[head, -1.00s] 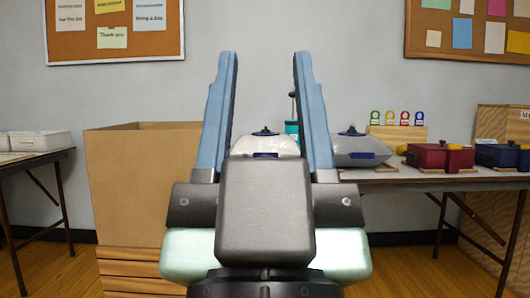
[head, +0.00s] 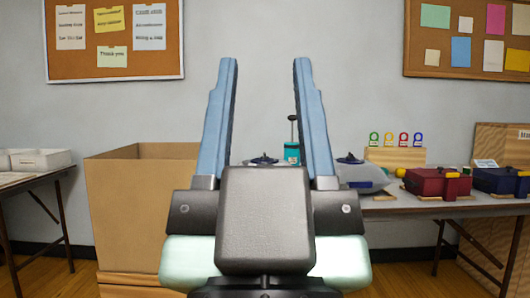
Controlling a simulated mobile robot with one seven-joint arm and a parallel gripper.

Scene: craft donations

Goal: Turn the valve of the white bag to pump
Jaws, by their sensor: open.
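My gripper (head: 265,64) is open and empty, with its two blue fingers pointing up and apart in the middle of the head view. The white bag is mostly hidden behind my gripper's dark body. Its dark valve (head: 263,160) shows between the fingers, just above that body. The valve's setting is too small to read. The gripper looks apart from the bag. A teal pump (head: 291,152) with an upright handle stands behind, partly covered by the right finger.
A grey bag (head: 362,175) with a dark valve lies on the right table (head: 400,205). Red (head: 437,182) and blue (head: 503,180) boxes and a rack of coloured tags (head: 396,157) stand there too. A large cardboard box (head: 140,210) stands left of my gripper.

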